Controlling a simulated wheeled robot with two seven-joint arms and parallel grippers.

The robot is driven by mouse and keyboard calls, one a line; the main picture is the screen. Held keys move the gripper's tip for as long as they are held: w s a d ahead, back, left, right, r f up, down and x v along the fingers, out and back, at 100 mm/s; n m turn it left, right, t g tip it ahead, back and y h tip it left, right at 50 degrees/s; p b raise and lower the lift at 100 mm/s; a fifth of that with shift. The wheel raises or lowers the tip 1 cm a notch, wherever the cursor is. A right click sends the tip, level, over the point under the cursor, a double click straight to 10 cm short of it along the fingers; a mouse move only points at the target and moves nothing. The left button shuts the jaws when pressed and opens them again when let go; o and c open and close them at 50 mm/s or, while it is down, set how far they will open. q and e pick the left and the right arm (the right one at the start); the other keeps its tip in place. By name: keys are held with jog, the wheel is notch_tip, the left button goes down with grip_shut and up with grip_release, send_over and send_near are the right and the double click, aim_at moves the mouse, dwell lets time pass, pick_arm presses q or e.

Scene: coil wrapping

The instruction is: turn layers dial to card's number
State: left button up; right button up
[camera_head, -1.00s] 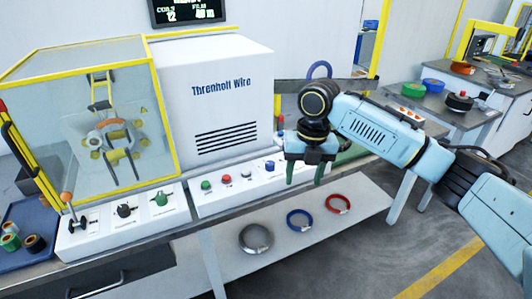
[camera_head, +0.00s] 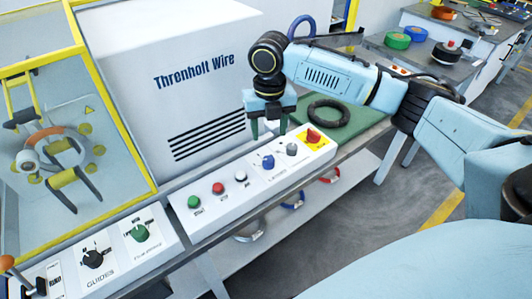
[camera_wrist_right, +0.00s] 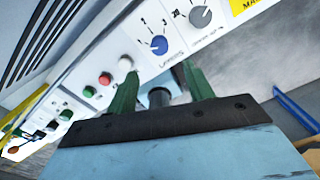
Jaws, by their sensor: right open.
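The layers dial (camera_head: 267,161) is a blue knob on the white sloped control panel (camera_head: 222,206). In the right wrist view the layers dial (camera_wrist_right: 159,44) has small numbers around it. My right gripper (camera_head: 269,130) is open and empty, with green fingers pointing down just behind the dial in the head view. In the right wrist view the gripper (camera_wrist_right: 160,76) has the dial beyond its fingertips, apart from them. I cannot make out a card with a number. My left gripper is not in view.
A grey knob (camera_head: 292,149) and a red switch on yellow (camera_head: 313,136) sit right of the dial. White, red and green buttons sit left of it. The machine housing (camera_head: 170,75) rises behind. A black coil (camera_head: 329,114) lies on a green mat (camera_head: 360,122).

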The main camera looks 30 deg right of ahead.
aim_at(269, 159)
notch_tip(269, 159, down, 10)
jog(key=shift+f+b, duration=0.1)
jog(key=shift+b, duration=0.6)
jog(key=c, duration=1)
